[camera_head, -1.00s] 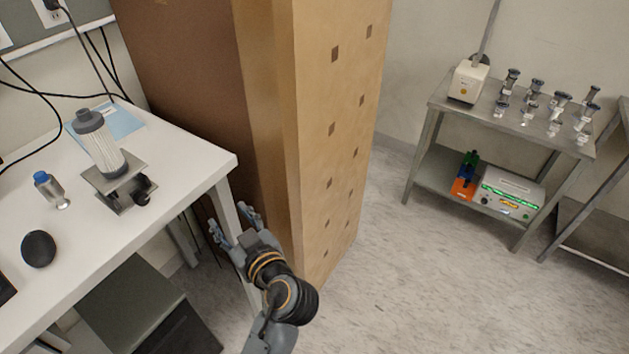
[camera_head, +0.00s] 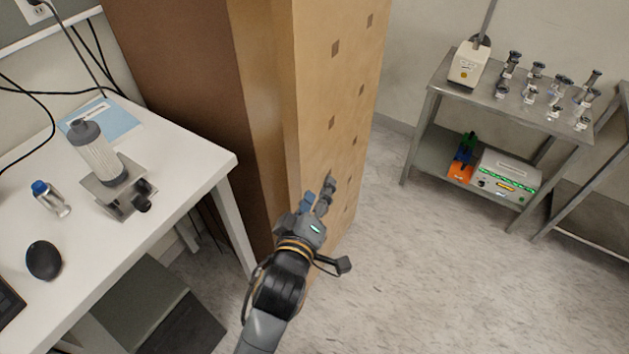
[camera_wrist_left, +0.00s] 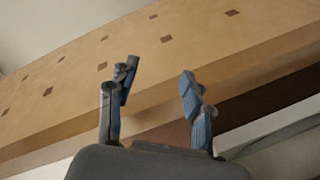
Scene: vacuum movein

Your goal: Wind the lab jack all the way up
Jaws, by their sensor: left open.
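The lab jack (camera_head: 125,199) stands on the white table at the left, near the table's right corner. Its dark round knob (camera_head: 142,203) faces the front right. A ribbed cylinder with a grey cap (camera_head: 97,150) stands on its top plate. My left gripper (camera_head: 318,193) is open and empty, in front of the tall cardboard box, well to the right of the jack and apart from it. My right gripper is not in view.
The tall cardboard box (camera_head: 270,110) stands beside the table (camera_head: 190,150). A metal cart (camera_head: 425,150) stands at the right. The floor between is clear.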

